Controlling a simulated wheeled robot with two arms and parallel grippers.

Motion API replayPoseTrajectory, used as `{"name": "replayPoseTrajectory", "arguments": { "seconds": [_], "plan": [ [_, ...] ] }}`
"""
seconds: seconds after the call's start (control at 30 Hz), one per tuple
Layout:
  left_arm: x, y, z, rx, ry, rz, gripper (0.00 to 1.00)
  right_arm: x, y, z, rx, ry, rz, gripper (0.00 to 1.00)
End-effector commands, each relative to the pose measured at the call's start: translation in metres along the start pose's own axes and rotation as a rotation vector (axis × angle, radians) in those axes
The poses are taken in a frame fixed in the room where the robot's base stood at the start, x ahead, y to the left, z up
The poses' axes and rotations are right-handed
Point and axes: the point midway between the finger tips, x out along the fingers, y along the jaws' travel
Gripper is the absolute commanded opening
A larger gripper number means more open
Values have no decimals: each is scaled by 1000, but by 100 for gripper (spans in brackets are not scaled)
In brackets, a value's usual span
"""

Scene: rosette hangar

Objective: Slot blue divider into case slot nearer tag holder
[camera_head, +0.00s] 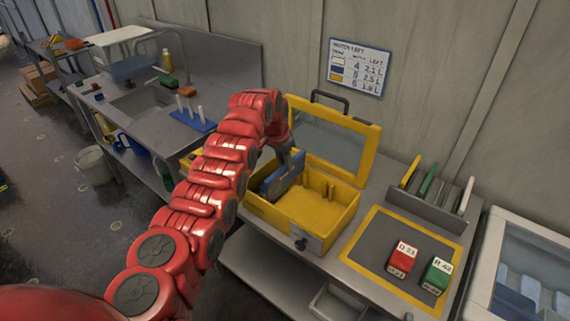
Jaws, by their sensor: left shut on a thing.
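A yellow case (310,212) stands open on the bench, its clear-windowed lid raised at the back. My left arm reaches over the case from the left. My left gripper (291,160) is shut on the blue divider (282,178), which is upright at the left part of the case. Its lower edge is inside the case outline; I cannot tell whether it sits in a slot. A small dark fitting with a pale plate, perhaps the tag holder (302,243), is on the case's front. My right gripper is not in view.
Right of the case lies a grey mat with yellow border (378,217), holding a red block (401,260) and a green block (437,276). Behind it a grey rack (430,208) holds yellow, green and white dividers. A clear-topped bin (520,262) stands far right.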

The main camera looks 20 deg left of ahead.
Motion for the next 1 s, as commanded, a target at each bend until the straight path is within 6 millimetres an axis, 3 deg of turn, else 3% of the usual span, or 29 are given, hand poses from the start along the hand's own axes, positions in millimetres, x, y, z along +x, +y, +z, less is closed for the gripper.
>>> {"name": "replayPoseTrajectory", "arguments": {
  "seconds": [1.0],
  "plan": [
    [15,0,4,0,0,0,0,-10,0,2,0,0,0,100]
  ]
}}
